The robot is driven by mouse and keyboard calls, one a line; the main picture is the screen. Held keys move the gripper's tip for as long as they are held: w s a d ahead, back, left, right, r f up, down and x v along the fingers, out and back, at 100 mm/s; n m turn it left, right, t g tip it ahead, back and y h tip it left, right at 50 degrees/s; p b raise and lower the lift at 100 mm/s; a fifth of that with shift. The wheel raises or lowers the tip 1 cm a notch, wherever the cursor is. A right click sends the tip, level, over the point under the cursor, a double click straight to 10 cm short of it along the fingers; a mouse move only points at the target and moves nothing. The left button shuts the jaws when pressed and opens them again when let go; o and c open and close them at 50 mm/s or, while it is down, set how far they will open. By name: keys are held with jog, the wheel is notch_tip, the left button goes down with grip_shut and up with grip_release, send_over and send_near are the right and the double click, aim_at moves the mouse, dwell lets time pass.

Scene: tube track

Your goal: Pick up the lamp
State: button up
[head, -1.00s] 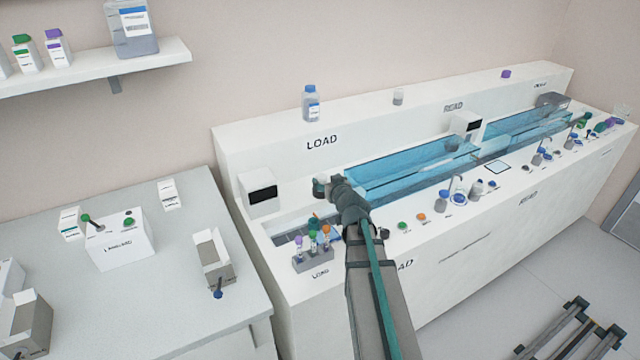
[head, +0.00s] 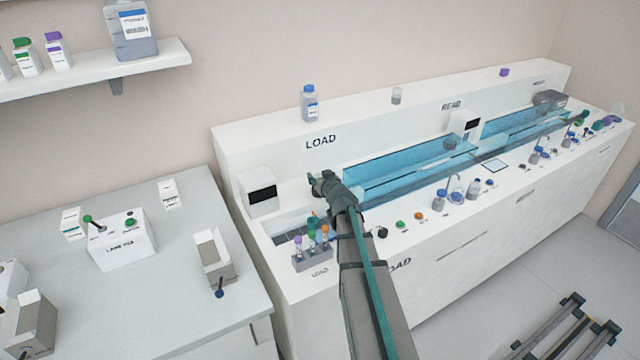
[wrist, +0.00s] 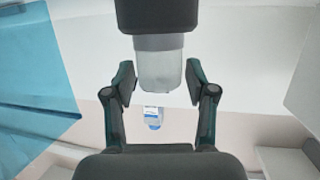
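The lamp (wrist: 160,68) is in the upper middle of the wrist view. It has a translucent pale body, a grey band and a dark end. My gripper (wrist: 160,82) is open, with one finger on each side of the lamp's pale body in the picture. A narrow gap shows on both sides; I cannot tell how deep the lamp sits between the fingers. In the head view my gripper (head: 322,184) is over the LOAD end of the white bench and largely hides the lamp.
A blue-capped bottle (head: 309,103) stands on the back ledge. A rack of capped tubes (head: 312,258) is near the front left of the bench (head: 330,300). A blue trough (head: 410,170) runs to the right. A white box with a dark screen (head: 260,193) is left of my gripper.

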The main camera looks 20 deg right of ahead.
jog(key=c, duration=0.8)
jog(key=shift+r, duration=0.15)
jog(key=shift+r, duration=0.6)
jog(key=s+r, duration=0.3)
jog(key=s, duration=0.1)
jog(key=s+r+b, duration=0.1)
jog(key=s+r, duration=0.3)
jog(key=s, duration=0.1)
jog(key=s+d+r+b, duration=0.1)
jog(key=s+r, duration=0.3)
jog(key=s, duration=0.1)
jog(key=shift+r, duration=0.25)
